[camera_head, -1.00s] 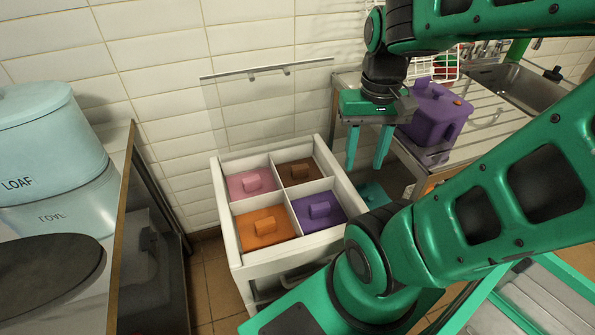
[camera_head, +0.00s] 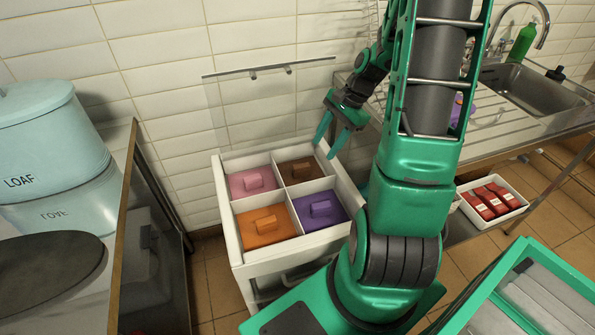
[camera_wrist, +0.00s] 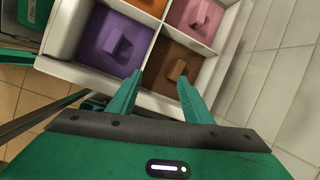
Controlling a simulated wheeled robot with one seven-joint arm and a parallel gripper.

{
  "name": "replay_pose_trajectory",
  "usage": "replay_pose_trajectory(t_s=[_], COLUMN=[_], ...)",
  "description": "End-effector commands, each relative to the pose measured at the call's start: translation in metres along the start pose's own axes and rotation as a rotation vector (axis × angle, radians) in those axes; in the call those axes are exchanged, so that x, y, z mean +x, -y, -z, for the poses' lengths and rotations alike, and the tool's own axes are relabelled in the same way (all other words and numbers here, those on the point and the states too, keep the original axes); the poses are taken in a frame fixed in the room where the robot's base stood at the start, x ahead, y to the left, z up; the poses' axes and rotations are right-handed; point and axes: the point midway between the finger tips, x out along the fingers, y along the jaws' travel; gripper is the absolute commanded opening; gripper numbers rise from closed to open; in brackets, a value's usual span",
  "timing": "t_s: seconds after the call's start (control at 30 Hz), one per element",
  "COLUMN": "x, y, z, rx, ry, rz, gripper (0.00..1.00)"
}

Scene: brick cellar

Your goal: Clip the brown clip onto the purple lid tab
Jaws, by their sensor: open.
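The brown clip (camera_head: 301,169) is a small block on a brown square in the back right compartment of a white divided drawer unit (camera_head: 236,238). In the wrist view the brown clip (camera_wrist: 178,70) shows just beyond my fingertips. My gripper (camera_head: 327,149) is open and empty, above and beside the drawer's back right corner; in the wrist view its two fingers (camera_wrist: 160,77) point toward the brown compartment, apart from the clip. The purple tub (camera_head: 455,110) on the counter is mostly hidden behind my arm, and its lid tab cannot be made out.
Pink (camera_head: 253,181), orange (camera_head: 264,224) and purple (camera_head: 321,207) blocks fill the other compartments. A tiled wall with a rail (camera_head: 268,70) stands close behind. The sink counter (camera_head: 515,115) is right, a tray of red packets (camera_head: 492,200) below, and light-blue tins (camera_head: 48,145) left.

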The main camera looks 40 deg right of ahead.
Motion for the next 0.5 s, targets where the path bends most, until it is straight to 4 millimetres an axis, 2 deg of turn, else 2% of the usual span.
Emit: replay_pose_trajectory(t_s=[0.03, 0.2, 0.5], x=[0.011, 0.033, 0.055], y=[0.005, 0.021, 0.031], z=[0.008, 0.022, 0.028], rx=[0.065, 0.227, 0.318], ry=[0.032, 0.111, 0.159], rz=[0.019, 0.077, 0.107], gripper=[0.46, 0.46, 0.46])
